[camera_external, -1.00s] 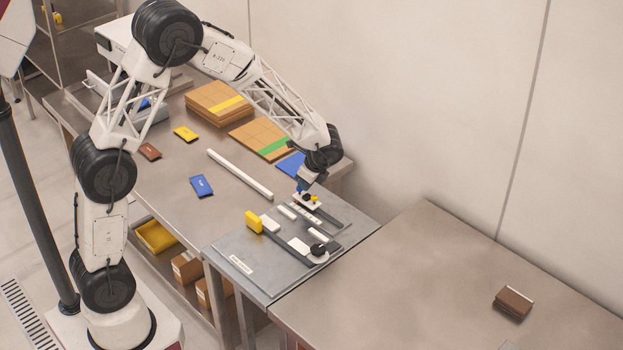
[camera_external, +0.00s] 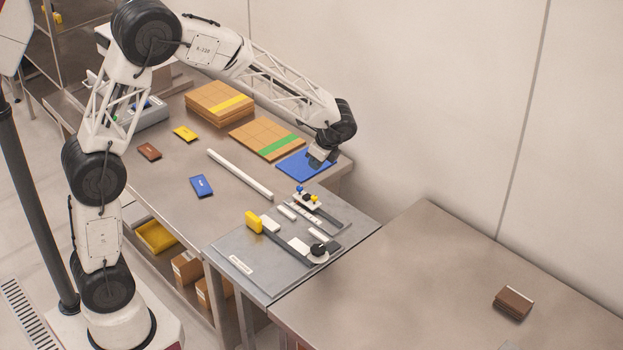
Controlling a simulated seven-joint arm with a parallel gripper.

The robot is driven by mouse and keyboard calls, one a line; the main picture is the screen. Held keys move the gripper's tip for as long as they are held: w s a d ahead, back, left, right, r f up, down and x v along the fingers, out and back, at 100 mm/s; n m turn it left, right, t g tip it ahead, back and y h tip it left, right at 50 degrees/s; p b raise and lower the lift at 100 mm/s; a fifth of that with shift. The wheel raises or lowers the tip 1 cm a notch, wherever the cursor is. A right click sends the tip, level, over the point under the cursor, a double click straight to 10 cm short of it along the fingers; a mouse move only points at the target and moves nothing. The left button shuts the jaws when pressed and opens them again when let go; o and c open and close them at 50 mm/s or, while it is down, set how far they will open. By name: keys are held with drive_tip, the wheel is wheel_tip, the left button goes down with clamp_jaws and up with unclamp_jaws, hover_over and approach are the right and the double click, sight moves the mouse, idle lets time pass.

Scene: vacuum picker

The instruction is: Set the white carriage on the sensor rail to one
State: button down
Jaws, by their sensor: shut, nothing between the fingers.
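The grey panel plate (camera_external: 222,252) lies at the front of the bench. On its far side, a white carriage (camera_external: 306,203) with blue, yellow and dark knobs on it sits at the upper-left part of a dark rail (camera_external: 331,218). The rail's bare length runs toward the lower right. Its scale marks are too small to read. My gripper (camera_external: 315,165) is shut and empty, above the blue sheet, behind the carriage and apart from it.
A second dark track on the plate has a yellow block (camera_external: 254,222) at its left end and a black knob (camera_external: 318,249) near its right end. A long white bar (camera_external: 239,174) lies behind the plate. Cardboard stacks (camera_external: 217,101) stand farther back. The right-hand table (camera_external: 420,270) is mostly clear.

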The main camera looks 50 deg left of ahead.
sight(299, 187)
drive_tip(key=c, duration=1.5)
unclamp_jaws()
drive_tip(key=shift+c, duration=0.2)
drive_tip(key=o, duration=0.5)
drive_tip(key=shift+s+a+f+h, duration=0.2)
drive_tip(key=shift+a+h, duration=0.2)
drive_tip(key=shift+a, duration=0.05)
drive_tip(key=a+h, duration=0.1)
drive_tip(key=s+a+f+h, duration=0.1)
drive_tip(key=a, duration=0.1)
drive_tip(key=shift+s+f+t+h, duration=0.2)
drive_tip(key=shift+t+h, duration=0.1)
drive_tip(key=shift+t, duration=0.1)
drive_tip(key=shift+a+f+h, duration=0.15)
drive_tip(key=shift+a+h, duration=0.25)
drive_tip(key=shift+a, duration=0.25)
drive_tip(key=shift+f, duration=0.1)
drive_tip(key=shift+s+f, duration=0.1)
drive_tip(key=shift+f, duration=3.7)
